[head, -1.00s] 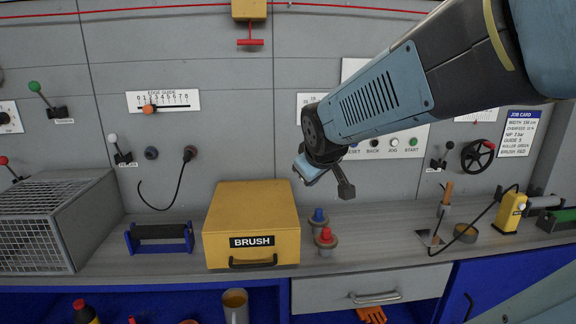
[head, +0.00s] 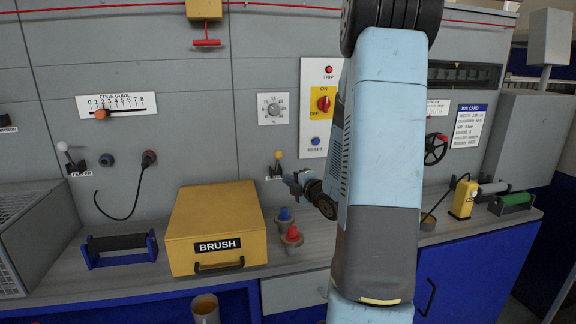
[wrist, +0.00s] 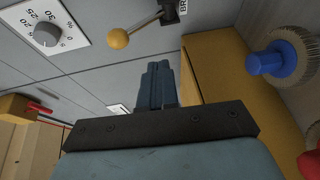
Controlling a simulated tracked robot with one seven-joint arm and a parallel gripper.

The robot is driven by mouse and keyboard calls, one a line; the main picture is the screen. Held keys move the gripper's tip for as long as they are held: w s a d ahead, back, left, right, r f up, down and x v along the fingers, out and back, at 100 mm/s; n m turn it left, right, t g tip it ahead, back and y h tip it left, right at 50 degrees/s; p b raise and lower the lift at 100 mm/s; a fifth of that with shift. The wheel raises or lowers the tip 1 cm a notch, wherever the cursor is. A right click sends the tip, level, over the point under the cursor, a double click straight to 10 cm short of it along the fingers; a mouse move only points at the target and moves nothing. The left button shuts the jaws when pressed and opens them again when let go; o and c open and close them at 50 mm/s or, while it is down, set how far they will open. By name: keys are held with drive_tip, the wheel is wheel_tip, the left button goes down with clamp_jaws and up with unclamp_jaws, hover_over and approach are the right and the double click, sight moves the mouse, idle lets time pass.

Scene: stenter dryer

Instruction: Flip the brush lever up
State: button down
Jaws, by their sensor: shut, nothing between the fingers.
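The brush lever (head: 278,157) has a yellow ball knob and a dark base on the grey panel, above the right side of the yellow BRUSH box. In the head view its knob shows above its base. In the wrist view the lever (wrist: 118,38) is at the top, its rod running from the base to the knob at left; part of its label shows. My gripper (head: 290,180) is just right of and below the lever in the head view. In the wrist view its fingers (wrist: 158,72) are together and empty, apart from the knob; I see no contact.
The yellow BRUSH box (head: 215,215) stands on the counter, with a blue-topped brush (head: 284,216) and a red-topped one (head: 292,236) beside it. A dial (head: 273,108) is above the lever. A switch panel (head: 320,100) is to the right, partly behind my arm.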

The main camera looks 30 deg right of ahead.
sight(282, 155)
drive_tip(key=s+d+f+n+t+y, duration=0.3)
drive_tip(key=s+d+t, duration=0.2)
drive_tip(key=s, duration=0.1)
drive_tip(key=r+x, duration=0.1)
drive_tip(key=x, duration=1.2)
drive_tip(key=shift+a+n+t, duration=0.15)
drive_tip(key=shift+n+t, duration=0.15)
drive_tip(key=shift+r, duration=0.1)
drive_tip(key=shift+w+r+m+g+h, duration=0.3)
drive_tip(key=shift+w+r+m+g, duration=0.15)
drive_tip(key=shift+w+r, duration=0.3)
drive_tip(key=shift+s, duration=0.1)
drive_tip(key=shift+s, duration=0.1)
